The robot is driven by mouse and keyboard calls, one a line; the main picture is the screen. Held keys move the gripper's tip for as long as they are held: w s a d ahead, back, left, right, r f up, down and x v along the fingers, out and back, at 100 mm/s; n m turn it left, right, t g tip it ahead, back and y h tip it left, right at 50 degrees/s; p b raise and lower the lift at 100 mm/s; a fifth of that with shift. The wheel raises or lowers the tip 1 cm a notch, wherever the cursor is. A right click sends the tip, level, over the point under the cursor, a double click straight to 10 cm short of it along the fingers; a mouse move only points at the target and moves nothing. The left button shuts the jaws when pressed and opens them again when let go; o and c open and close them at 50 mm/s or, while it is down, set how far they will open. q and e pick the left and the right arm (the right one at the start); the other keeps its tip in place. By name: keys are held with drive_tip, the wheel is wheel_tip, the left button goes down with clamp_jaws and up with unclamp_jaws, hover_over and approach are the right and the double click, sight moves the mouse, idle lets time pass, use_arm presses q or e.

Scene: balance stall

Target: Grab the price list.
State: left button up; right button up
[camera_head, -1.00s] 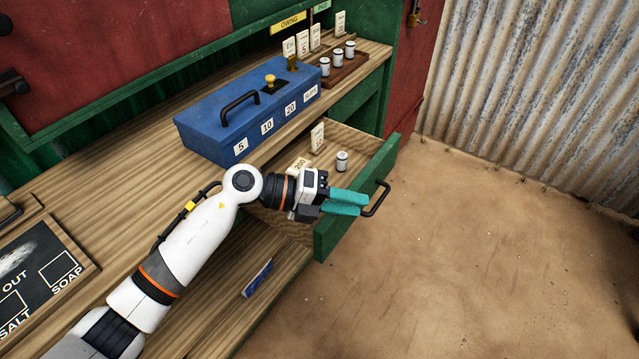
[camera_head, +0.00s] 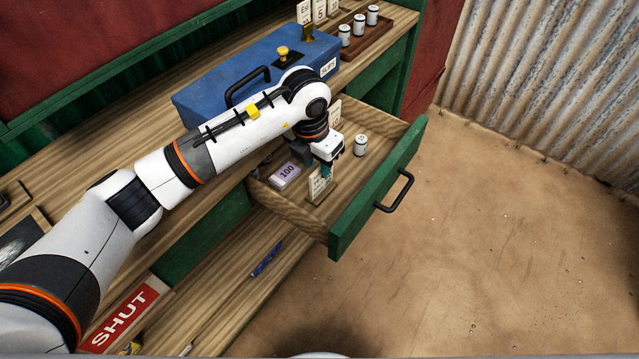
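The open green-fronted drawer (camera_head: 345,235) holds a small upright cream card on a wooden base (camera_head: 319,186). Its writing is too small to read, so I cannot tell if it is the price list. My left gripper (camera_head: 326,172) points down into the drawer at the card's top edge, with its teal fingertips partly hidden. I cannot tell whether they are around the card or just beside it, or open or shut. A second cream card (camera_head: 335,108) stands farther back, partly behind my arm. My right gripper is not in view.
In the drawer lie a purple "100" block (camera_head: 286,175) and a small white cylinder (camera_head: 361,145). A blue box (camera_head: 205,100) with a black handle stands on the counter behind. A wooden tray (camera_head: 352,50) holds white cylinders. Bare floor lies to the right.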

sight(320, 177)
use_arm(q)
drive_tip(key=shift+w+d+f, duration=0.15)
drive_tip(key=shift+d+f, duration=0.05)
drive_tip(key=shift+f, duration=1.2)
drive_tip(key=shift+w+d+f, duration=0.1)
drive_tip(key=shift+d+f, duration=0.05)
drive_tip(key=shift+f, duration=1.2)
clamp_jaws()
